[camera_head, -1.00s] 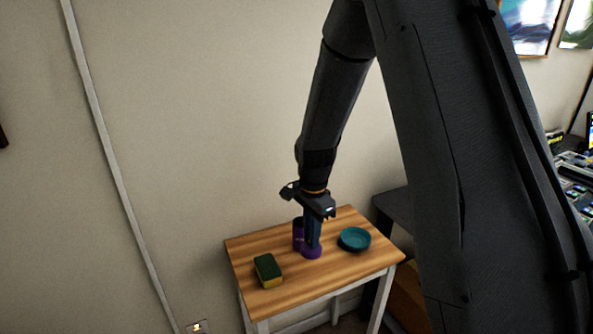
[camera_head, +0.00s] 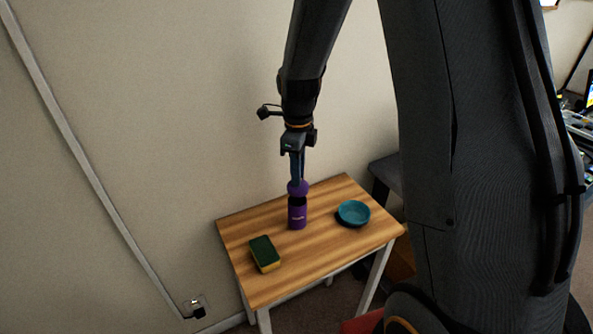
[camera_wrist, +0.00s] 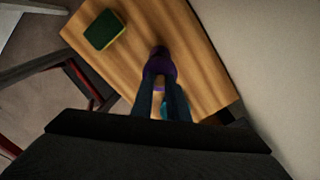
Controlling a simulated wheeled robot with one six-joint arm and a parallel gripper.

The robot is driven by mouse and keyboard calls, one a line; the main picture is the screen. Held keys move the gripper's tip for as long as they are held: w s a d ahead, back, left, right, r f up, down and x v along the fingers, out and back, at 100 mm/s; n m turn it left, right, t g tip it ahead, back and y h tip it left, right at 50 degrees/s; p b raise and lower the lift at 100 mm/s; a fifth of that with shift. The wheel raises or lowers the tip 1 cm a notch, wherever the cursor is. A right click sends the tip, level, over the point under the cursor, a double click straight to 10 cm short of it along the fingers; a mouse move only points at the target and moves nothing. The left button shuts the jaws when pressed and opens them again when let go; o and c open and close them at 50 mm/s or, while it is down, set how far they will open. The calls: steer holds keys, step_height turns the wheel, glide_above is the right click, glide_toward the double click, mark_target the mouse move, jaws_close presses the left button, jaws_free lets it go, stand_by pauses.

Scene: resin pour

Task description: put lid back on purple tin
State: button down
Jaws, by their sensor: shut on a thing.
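The purple tin (camera_head: 297,216) stands upright on the small wooden table, with its dark open mouth partly showing. My gripper (camera_head: 297,178) is shut on the purple lid (camera_head: 297,188) and holds it above the tin's mouth. A dark strip of the opening shows below the lid, so the lid is not seated. In the wrist view, the two fingers reach down to the purple lid (camera_wrist: 163,69). The tin is largely hidden behind the lid there, and I cannot tell how well they line up.
A green and yellow sponge (camera_head: 265,254) lies at the front left of the wooden table (camera_head: 300,264). A teal bowl (camera_head: 353,212) sits right of the tin. The wall is close behind the table. The table's front middle is clear.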

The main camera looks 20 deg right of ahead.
steer(key=shift+f+b, duration=1.35)
steer(key=shift+f, duration=1.05)
steer(key=shift+f+p, duration=0.2)
steer(key=shift+p, duration=0.5)
stand_by(0.9)
steer(key=c, duration=1.2)
jaws_free()
steer(key=shift+r, duration=0.1)
steer(key=shift+r+p, duration=2.6)
steer(key=shift+r, duration=0.85)
